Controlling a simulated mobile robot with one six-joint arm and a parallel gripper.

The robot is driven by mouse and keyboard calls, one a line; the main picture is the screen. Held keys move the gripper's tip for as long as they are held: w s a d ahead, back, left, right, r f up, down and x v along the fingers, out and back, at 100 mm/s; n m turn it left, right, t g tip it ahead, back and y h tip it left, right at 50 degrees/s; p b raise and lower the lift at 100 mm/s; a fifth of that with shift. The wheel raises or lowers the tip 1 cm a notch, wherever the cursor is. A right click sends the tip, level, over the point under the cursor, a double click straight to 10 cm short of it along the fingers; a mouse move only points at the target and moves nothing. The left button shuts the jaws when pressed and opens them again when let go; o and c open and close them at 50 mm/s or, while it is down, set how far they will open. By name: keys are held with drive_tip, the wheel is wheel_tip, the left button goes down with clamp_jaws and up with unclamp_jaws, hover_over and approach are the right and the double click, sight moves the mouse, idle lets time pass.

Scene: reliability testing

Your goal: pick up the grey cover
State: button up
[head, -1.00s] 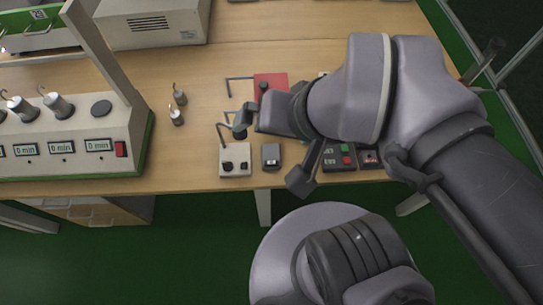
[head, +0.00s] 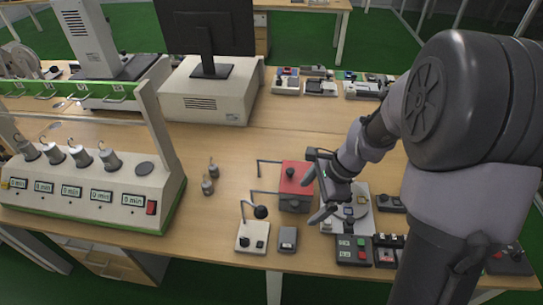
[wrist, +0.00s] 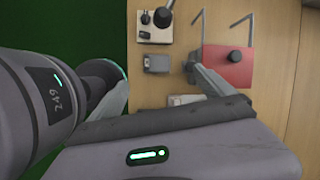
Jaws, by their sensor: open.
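A small grey box-like piece (head: 287,239), which looks like the grey cover, lies near the table's front edge, right of a white lamp box. It also shows in the wrist view (wrist: 157,64), just beyond my fingers. I cannot tell if it sits on something. My gripper (head: 316,196) is above the table, to the right of and behind the grey piece, beside the red block. In the wrist view my gripper's (wrist: 158,78) two fingers stand wide apart, with nothing between them.
The white lamp box (head: 252,237) with a bent arm stands left of the grey piece. A red block (head: 294,187) with a black knob and bent rods is behind it. Dark button boxes (head: 353,249) stand to the right.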

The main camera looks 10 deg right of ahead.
wheel_tip(320, 180, down, 6)
drive_tip(key=d+m, duration=0.2)
drive_tip(key=m, duration=0.1)
drive_tip(key=b, duration=0.5)
approach(287, 239)
drive_tip(key=shift+w+a+f+g, duration=0.15)
drive_tip(key=shift+w+f, duration=0.1)
drive_tip(key=shift+f, duration=0.35)
drive_tip(key=shift+w+f+g, duration=0.15)
drive_tip(key=shift+w+f, duration=0.1)
drive_tip(key=shift+f, duration=0.3)
drive_tip(key=b+x, duration=0.4)
drive_tip(key=x, duration=0.1)
drive_tip(key=shift+a+f, duration=0.15)
drive_tip(key=shift+f, duration=0.2)
drive_tip(key=shift+r+y, duration=0.2)
drive_tip(key=shift+y, duration=0.1)
drive_tip(key=c, duration=1.1)
drive_tip(key=shift+p, duration=0.3)
drive_tip(key=shift+c, duration=0.2)
